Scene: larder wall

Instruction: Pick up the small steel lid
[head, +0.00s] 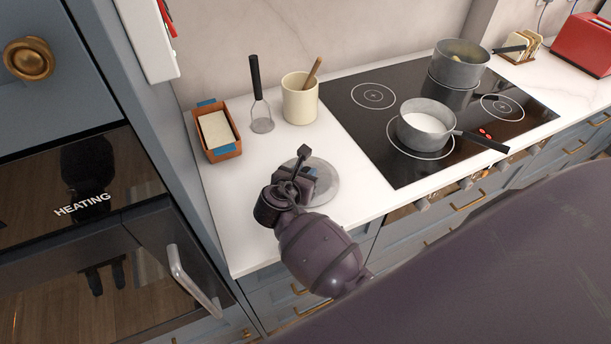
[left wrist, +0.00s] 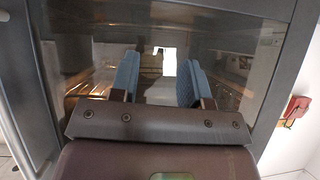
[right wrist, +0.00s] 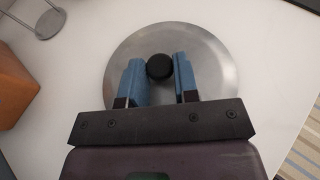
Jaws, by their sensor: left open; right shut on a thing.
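The small steel lid (head: 323,182) is a round grey disc on the white counter, left of the hob and near the front edge. In the right wrist view the lid (right wrist: 215,60) shows with a black knob (right wrist: 159,67) at its middle. My right gripper (right wrist: 159,75) is shut on that knob, one blue pad on each side. In the head view my right gripper (head: 298,165) covers the lid's left part. I cannot tell whether the lid touches the counter. My left gripper (left wrist: 158,80) is open and empty, facing a dark glass oven door.
An orange box (head: 230,152), a masher (head: 262,122) and a cream crock (head: 299,106) stand behind the lid. The oven (head: 80,215) reads HEATING at left.

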